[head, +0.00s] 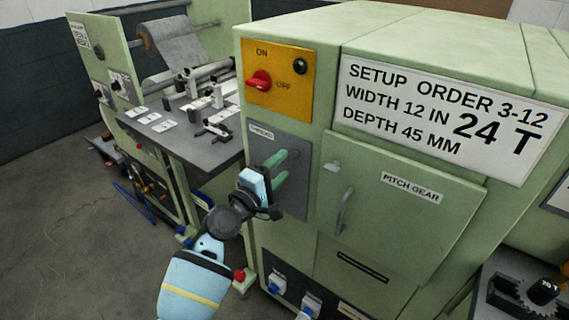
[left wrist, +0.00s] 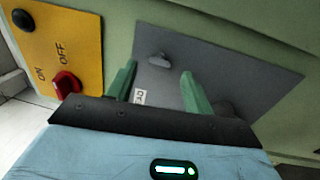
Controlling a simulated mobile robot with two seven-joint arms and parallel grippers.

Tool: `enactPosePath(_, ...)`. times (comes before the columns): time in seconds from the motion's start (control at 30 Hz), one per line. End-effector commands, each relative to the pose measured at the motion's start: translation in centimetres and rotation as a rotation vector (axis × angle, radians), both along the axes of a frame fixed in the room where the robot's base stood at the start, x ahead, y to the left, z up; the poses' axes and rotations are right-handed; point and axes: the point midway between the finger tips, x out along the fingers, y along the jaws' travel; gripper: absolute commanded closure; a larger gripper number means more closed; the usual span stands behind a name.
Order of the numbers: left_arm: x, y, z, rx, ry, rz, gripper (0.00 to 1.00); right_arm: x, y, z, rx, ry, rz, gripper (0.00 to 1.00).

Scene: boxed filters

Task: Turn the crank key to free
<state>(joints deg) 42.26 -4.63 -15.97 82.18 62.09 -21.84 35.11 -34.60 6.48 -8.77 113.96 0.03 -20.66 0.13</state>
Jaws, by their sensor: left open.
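My left gripper (head: 284,165) is in front of the grey panel (head: 299,205) on the green machine's front. Its two green fingers are open and apart, with nothing seen held between them. In the left wrist view, a small grey key-like lever (left wrist: 159,60) stands on the grey panel (left wrist: 255,75), between and beyond the fingertips (left wrist: 158,69). I take it for the crank key; contact with the fingers is not visible. In the head view it is hidden behind the gripper. A dark round part (left wrist: 226,108) shows partly behind the right-hand finger. My right gripper is not in view.
A yellow panel (head: 294,98) with a red ON/OFF switch (head: 259,81) is above. The pitch gear door (head: 425,215) with its handle (head: 344,210) is to the right. A dark gear (head: 543,291) lies at lower right. Floor at left (head: 60,200) is mostly clear.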

Motion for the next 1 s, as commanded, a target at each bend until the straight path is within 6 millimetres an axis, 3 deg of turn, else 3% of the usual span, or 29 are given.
enactPosePath(0.2, -2.7, 1.9, -0.2, 0.002, -0.001, 0.000, 0.49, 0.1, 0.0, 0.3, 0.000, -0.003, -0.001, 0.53)
enactPosePath(0.4, -4.1, 3.0, -0.4, 0.001, -0.001, 0.001, 0.49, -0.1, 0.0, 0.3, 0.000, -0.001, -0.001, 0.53)
enactPosePath(1.0, -4.6, 3.3, -1.0, 0.015, 0.001, 0.006, 0.49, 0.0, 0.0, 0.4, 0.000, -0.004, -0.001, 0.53)
